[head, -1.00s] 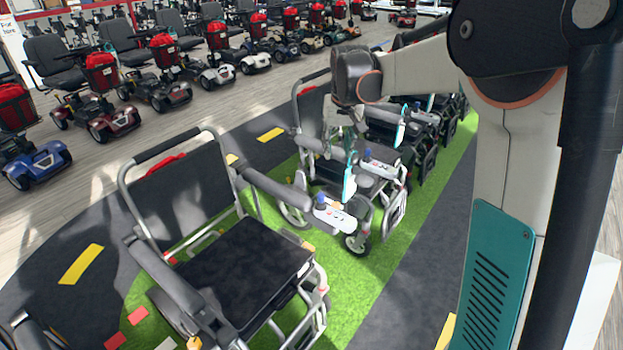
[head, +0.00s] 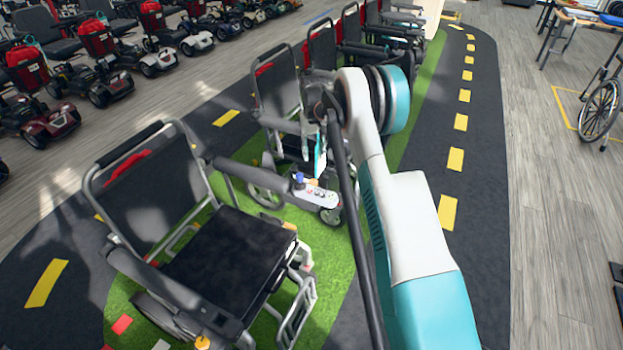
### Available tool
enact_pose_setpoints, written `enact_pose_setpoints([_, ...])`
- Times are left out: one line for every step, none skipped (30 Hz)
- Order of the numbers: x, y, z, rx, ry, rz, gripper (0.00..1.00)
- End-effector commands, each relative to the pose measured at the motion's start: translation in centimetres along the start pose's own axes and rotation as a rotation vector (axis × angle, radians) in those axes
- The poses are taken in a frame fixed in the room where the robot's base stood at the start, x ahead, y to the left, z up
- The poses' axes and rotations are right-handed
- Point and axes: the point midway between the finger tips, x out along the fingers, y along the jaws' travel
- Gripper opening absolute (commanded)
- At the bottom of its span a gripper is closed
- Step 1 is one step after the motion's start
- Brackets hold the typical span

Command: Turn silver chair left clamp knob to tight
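The silver-framed chair (head: 225,255) stands in the front left, with a black seat and backrest and grey armrests. A white joystick panel (head: 318,196) with a blue knob (head: 298,179) is at the front end of its far armrest. A small orange knob (head: 313,182) shows beside the panel. Another small orange part (head: 203,342) is low by the near armrest, at the bottom edge. I cannot tell which is the left clamp knob, or how either is turned. My gripper (head: 318,158) hangs just above the panel, partly hidden by my arm. One teal finger shows; its opening is unclear.
More folding chairs (head: 320,45) stand in a row behind on the green strip. Scooters (head: 90,65) line the upper left. A dark track with yellow dashes (head: 455,160) and open wood floor lie right. A wheelchair (head: 600,108) is at the far right.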

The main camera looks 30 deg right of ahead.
Motion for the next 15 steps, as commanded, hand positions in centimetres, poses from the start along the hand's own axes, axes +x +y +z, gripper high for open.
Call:
enact_pose_setpoints([0.5,0.0,0.0,0.001,-0.001,0.000,0.36])
enact_pose_setpoints([0.8,0.0,0.0,0.000,-0.001,0.000,0.36])
enact_pose_setpoints([1.2,0.0,0.0,0.000,-0.001,0.000,0.36])
enact_pose_setpoints([1.6,0.0,0.0,0.000,-0.001,0.000,0.36])
enact_pose_setpoints([2.1,0.0,0.0,0.000,-0.001,0.000,0.36])
enact_pose_setpoints([2.8,0.0,0.0,0.000,0.000,0.000,0.36])
enact_pose_setpoints([3.4,0.0,0.0,0.000,0.000,0.000,0.36])
enact_pose_setpoints([4.0,0.0,0.0,0.000,0.000,0.000,0.36])
enact_pose_setpoints([4.8,0.0,0.0,0.000,0.000,0.000,0.36])
enact_pose_setpoints([5.4,0.0,0.0,0.000,0.000,0.000,0.36])
enact_pose_setpoints([6.0,0.0,0.0,0.000,0.000,0.000,0.36])
enact_pose_setpoints([6.8,0.0,0.0,0.000,0.000,0.000,0.36])
enact_pose_setpoints([7.4,0.0,0.0,0.000,0.000,0.000,0.36])
enact_pose_setpoints([8.0,0.0,0.0,0.000,0.000,0.000,0.36])
enact_pose_setpoints([8.8,0.0,0.0,0.000,0.000,0.000,0.36])
